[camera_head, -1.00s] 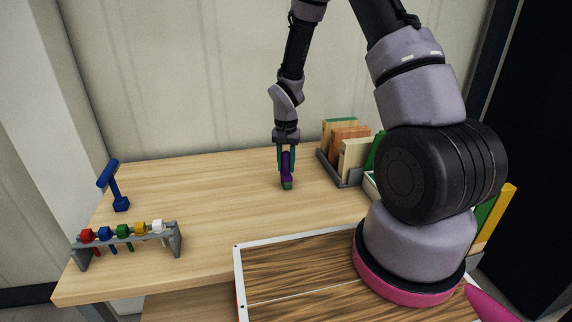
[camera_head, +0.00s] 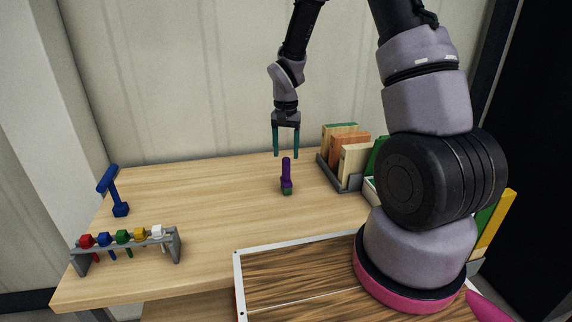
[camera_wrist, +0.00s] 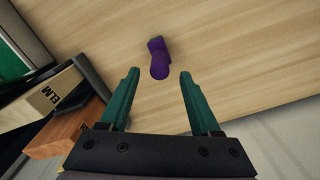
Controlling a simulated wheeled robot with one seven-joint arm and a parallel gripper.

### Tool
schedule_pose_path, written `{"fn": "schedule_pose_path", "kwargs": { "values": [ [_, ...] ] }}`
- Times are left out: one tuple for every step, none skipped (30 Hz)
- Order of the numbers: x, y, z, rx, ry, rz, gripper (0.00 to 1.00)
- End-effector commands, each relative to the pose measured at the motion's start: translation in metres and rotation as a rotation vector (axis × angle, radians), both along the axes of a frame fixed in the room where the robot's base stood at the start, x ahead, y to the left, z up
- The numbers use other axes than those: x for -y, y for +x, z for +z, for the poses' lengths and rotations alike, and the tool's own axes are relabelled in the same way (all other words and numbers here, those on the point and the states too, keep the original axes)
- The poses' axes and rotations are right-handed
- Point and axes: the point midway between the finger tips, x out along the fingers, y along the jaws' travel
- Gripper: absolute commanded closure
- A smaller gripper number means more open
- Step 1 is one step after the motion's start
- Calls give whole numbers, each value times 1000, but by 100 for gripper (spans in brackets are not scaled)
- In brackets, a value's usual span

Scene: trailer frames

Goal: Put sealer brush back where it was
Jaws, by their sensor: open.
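The sealer brush (camera_head: 287,176), with a purple handle and a dark green bottom end, stands upright on the wooden table, left of the sample holder. In the wrist view the purple handle (camera_wrist: 158,60) shows beyond and between the fingertips, apart from them. My gripper (camera_head: 286,156) is open and empty, with teal fingers pointing down just above the brush. Its fingers also show in the wrist view (camera_wrist: 158,73).
A grey holder (camera_head: 344,178) with wood sample boards stands right of the brush. A white-framed wood panel (camera_head: 238,280) lies in front. The table's left middle is clear.

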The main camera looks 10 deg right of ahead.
Motion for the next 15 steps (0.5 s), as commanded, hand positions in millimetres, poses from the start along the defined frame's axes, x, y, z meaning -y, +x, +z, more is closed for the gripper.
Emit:
{"fn": "schedule_pose_path", "kwargs": {
  "values": [
    [0, 1, 12, 5, 1, -1, 36],
    [0, 1, 17, 4, 1, 0, 36],
    [0, 0, 24, 4, 0, -1, 36],
    [0, 1, 29, 4, 0, -1, 36],
    [0, 1, 33, 3, 1, -1, 36],
    [0, 1, 37, 2, 0, 0, 36],
    [0, 1, 40, 2, 0, -1, 36],
    [0, 0, 42, 1, 0, -1, 36],
    [0, 0, 45, 1, 0, -1, 36],
    [0, 0, 46, 1, 0, -1, 36],
    [0, 0, 47, 0, 0, -1, 36],
    [0, 0, 48, 0, 0, -1, 36],
    [0, 0, 49, 0, 1, -1, 36],
    [1, 0, 51, 3, 1, -1, 36],
    [2, -1, 56, 10, 2, 0, 36]
  ]
}}
